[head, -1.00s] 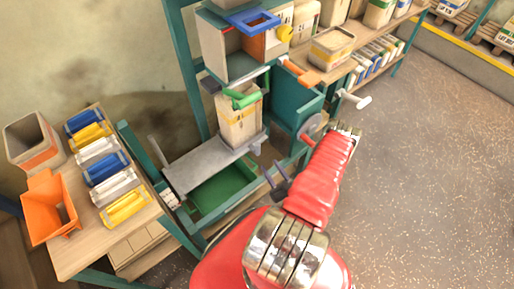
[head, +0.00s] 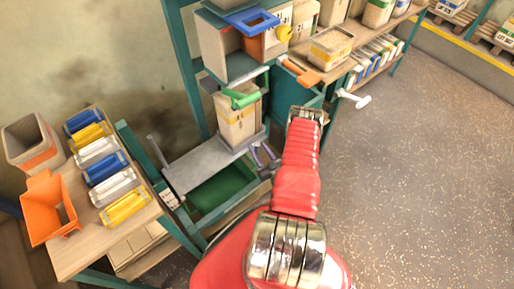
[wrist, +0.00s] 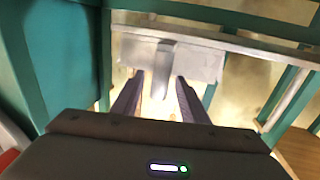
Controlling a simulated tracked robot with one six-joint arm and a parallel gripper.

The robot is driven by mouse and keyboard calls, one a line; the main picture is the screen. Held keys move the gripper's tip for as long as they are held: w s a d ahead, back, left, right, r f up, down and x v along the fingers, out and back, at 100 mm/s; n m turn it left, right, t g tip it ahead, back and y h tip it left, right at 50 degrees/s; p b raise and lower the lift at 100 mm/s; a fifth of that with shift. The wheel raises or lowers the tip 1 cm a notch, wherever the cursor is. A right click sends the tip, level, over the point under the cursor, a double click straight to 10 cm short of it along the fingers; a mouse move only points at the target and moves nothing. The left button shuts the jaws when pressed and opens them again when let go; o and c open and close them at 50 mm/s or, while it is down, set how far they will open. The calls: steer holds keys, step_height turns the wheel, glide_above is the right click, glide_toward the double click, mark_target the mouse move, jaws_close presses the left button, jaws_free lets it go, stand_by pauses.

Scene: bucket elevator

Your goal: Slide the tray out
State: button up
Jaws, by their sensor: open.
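A grey flat tray (head: 198,172) sticks out to the left from the elevator frame in the head view. A green tray or bin floor (head: 222,188) lies below it. My gripper (head: 262,153) is at the right side of the frame, close to the grey piece's right end. In the wrist view my gripper (wrist: 160,84) is open, its two dark fingers pointing at a grey plate (wrist: 203,64) with an upright grey tab (wrist: 163,68). The tab lies between the finger directions; I cannot tell whether the fingers reach around it. Nothing is held.
A cream box (head: 238,122) stands on the grey piece, with a green handle (head: 243,98) above it. Teal frame posts stand close around my gripper. A bench (head: 85,235) with coloured bins is at left. The floor (head: 420,190) at right is clear.

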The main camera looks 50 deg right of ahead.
steer(key=shift+x, duration=0.9)
jaws_close()
